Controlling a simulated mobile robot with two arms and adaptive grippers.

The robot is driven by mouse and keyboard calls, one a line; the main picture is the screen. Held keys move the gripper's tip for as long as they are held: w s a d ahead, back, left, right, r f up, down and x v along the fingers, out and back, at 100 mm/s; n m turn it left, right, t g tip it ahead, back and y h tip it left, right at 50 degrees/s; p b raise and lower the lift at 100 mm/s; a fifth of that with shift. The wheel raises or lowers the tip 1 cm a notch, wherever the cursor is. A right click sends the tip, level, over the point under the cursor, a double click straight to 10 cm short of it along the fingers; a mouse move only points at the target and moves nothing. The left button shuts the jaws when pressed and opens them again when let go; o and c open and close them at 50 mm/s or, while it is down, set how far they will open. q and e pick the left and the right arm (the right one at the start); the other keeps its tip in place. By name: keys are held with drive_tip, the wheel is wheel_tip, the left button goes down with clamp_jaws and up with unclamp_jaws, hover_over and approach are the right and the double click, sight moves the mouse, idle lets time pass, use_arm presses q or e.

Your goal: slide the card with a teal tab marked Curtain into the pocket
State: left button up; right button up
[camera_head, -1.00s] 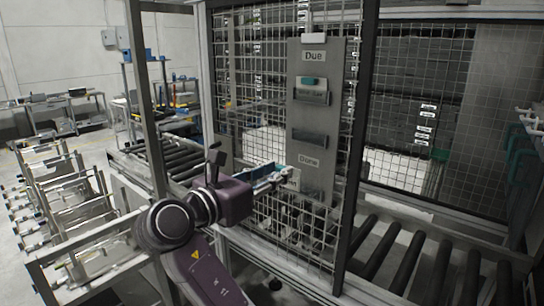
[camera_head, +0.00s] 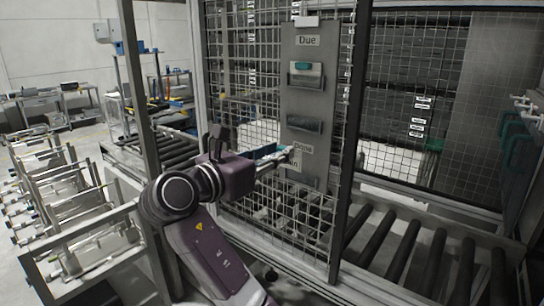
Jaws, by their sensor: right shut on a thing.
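A grey hanging panel (camera_head: 327,95) on the mesh carries a "Due" label (camera_head: 307,40) on top and a "Done" label (camera_head: 306,149) lower down. An upper pocket (camera_head: 307,81) under "Due" holds a card with a teal tab (camera_head: 303,65). A dark middle pocket (camera_head: 304,125) shows no card. A lower pocket (camera_head: 303,182) sits under "Done". My right gripper (camera_head: 286,156) is shut on a pale card (camera_head: 295,163), in front of the panel at the "Done" label, above the lower pocket. Only the letters "ain" show on it; the fingers hide the rest. My left gripper is out of view.
The wire mesh fence (camera_head: 250,60) stands behind the panel, with a dark post (camera_head: 348,150) close on its right. A roller conveyor (camera_head: 410,260) lies at lower right. Metal racks (camera_head: 60,200) stand at left.

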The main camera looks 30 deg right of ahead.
sight(286, 166)
drive_tip(key=shift+w+d+f+b, duration=0.45)
drive_tip(key=shift+d+f+b, duration=0.2)
drive_tip(key=shift+d+b, duration=0.5)
drive_tip(key=shift+w+d+f+b, duration=0.4)
drive_tip(key=shift+d+f+b, duration=0.3)
drive_tip(key=shift+d+b, duration=0.4)
drive_tip(key=shift+w+d+f+b, duration=0.45)
drive_tip(key=shift+d+f+b, duration=0.2)
drive_tip(key=shift+d+b, duration=0.5)
drive_tip(key=shift+a+f, duration=0.1)
drive_tip(key=shift+a, duration=0.1)
drive_tip(key=shift+f, duration=0.3)
drive_tip(key=shift+p, duration=0.85)
drive_tip(key=shift+f, duration=0.1)
